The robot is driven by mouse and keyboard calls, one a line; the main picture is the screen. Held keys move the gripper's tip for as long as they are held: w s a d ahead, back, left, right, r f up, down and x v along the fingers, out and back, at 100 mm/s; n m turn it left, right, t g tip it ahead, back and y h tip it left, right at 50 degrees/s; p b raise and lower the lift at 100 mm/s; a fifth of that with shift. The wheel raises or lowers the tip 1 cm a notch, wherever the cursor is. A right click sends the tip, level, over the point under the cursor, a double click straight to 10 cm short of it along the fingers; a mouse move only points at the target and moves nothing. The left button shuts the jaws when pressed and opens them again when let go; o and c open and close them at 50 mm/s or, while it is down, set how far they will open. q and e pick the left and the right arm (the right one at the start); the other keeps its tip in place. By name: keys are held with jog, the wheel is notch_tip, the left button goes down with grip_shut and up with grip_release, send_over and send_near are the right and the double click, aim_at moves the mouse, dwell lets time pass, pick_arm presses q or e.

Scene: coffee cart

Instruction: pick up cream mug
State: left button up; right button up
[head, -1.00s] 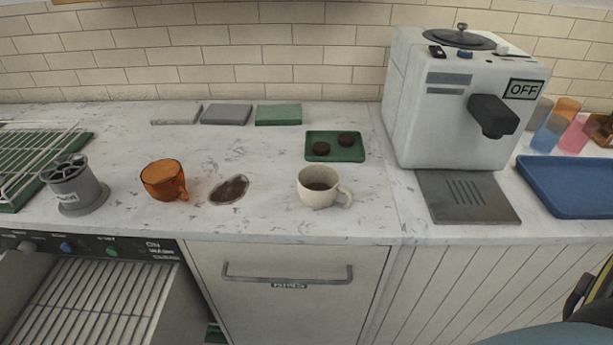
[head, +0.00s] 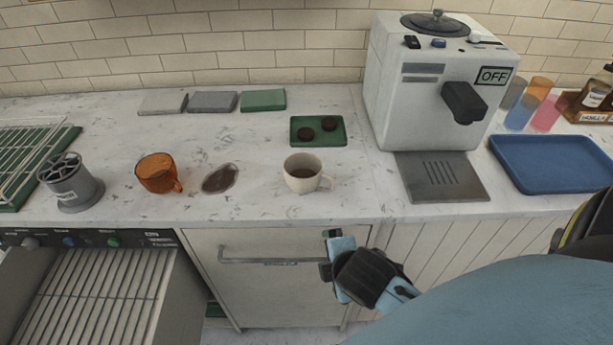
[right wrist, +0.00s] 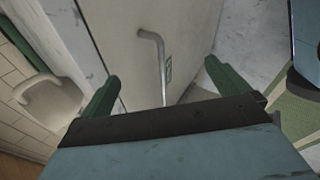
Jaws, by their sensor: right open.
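The cream mug (head: 300,180) stands upright on the marble counter, with dark liquid inside and its handle toward the right. My right gripper (head: 333,256) is in front of the cabinet door, below the counter edge and apart from the mug. In the right wrist view its two green fingers (right wrist: 162,76) are spread with nothing held between them. A pale rounded shape at the left of that view may be the mug, but I cannot tell surely. My left gripper is not in view.
The coffee machine (head: 400,120) stands at the right. The cabinet handle (head: 270,258) juts out near my right gripper.

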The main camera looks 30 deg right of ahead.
aim_at(298, 160)
jog(key=w+d+r+n+t+h, duration=0.1)
jog(key=w+r+n+t, duration=0.25)
jog(key=r+n, duration=0.5)
jog(key=w+r+n+t+h, duration=0.1)
jog(key=w+r+n+t, duration=0.25)
jog(key=r+n, duration=0.55)
jog(key=shift+n+g, duration=0.3)
jog(key=shift+n, duration=0.25)
jog(key=x, duration=0.2)
jog(key=f+x, duration=0.1)
jog(key=x, duration=0.5)
jog(key=shift+s+a+f, duration=0.1)
jog(key=shift+s+f, duration=0.05)
jog(key=shift+s, duration=0.15)
jog(key=x, duration=0.2)
jog(key=b+x, duration=0.1)
jog(key=x, duration=0.1)
jog(key=shift+a+f, duration=0.1)
jog(key=shift+f, duration=0.25)
jog(key=shift+w+f+b, duration=0.15)
jog(key=shift+w+b, duration=0.15)
jog(key=shift+w, duration=0.2)
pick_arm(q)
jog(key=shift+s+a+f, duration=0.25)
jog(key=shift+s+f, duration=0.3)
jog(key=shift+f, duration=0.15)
pick_arm(e)
jog(key=c, duration=1.2)
